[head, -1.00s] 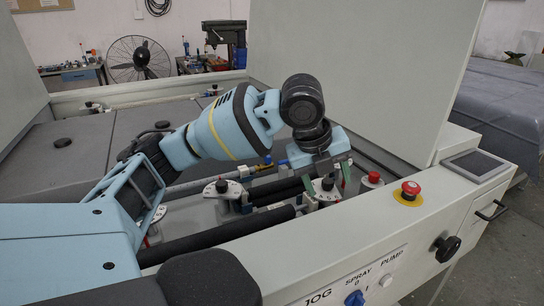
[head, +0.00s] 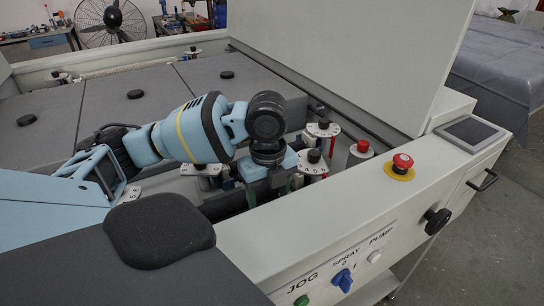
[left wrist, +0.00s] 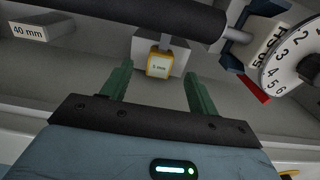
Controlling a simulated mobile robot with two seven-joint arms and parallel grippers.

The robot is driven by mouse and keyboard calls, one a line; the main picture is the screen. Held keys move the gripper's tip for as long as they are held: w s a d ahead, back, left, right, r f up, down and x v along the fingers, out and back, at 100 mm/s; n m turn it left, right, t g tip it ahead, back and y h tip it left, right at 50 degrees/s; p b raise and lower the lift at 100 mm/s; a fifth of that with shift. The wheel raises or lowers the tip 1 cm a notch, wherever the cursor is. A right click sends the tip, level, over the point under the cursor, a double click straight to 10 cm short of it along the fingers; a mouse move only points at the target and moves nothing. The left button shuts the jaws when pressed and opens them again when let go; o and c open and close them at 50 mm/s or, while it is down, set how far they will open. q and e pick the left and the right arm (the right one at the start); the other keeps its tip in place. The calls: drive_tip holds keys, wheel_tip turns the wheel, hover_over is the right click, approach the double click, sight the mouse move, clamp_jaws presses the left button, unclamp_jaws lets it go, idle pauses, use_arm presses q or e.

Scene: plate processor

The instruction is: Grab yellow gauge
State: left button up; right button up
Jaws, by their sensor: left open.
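The yellow gauge (left wrist: 159,66) shows in the left wrist view as a small yellow-framed block with a white face and a short dark label. It sits against a grey block below a dark roller. My left gripper (left wrist: 158,88) has its two green fingers apart, one to each side of the gauge in the picture. The gauge appears just beyond the fingertips, and nothing is held. In the head view my left gripper (head: 272,195) points down into the machine's trough, and the gauge is hidden there. My right gripper is not in view.
A numbered dial (left wrist: 299,62) and a red pointer (left wrist: 254,90) are right of the fingers. A dark roller (left wrist: 150,14) crosses above the gauge. A "40 mm" block (left wrist: 30,31) lies left. The machine's front panel (head: 330,215) carries a red emergency button (head: 402,161).

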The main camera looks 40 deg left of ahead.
use_arm(q)
drive_tip(key=shift+w+a+f+b, duration=0.1)
drive_tip(key=shift+a+f+b, duration=0.05)
drive_tip(key=shift+f, duration=1.15)
drive_tip(key=shift+w+a+f+b, duration=0.1)
drive_tip(key=shift+a+f+b, duration=0.05)
drive_tip(key=shift+f, duration=1.1)
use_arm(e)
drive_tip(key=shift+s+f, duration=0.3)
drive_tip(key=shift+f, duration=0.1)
use_arm(q)
drive_tip(key=c, duration=1.2)
drive_tip(key=shift+r+p, duration=1.75)
drive_tip(key=shift+r, duration=7.35)
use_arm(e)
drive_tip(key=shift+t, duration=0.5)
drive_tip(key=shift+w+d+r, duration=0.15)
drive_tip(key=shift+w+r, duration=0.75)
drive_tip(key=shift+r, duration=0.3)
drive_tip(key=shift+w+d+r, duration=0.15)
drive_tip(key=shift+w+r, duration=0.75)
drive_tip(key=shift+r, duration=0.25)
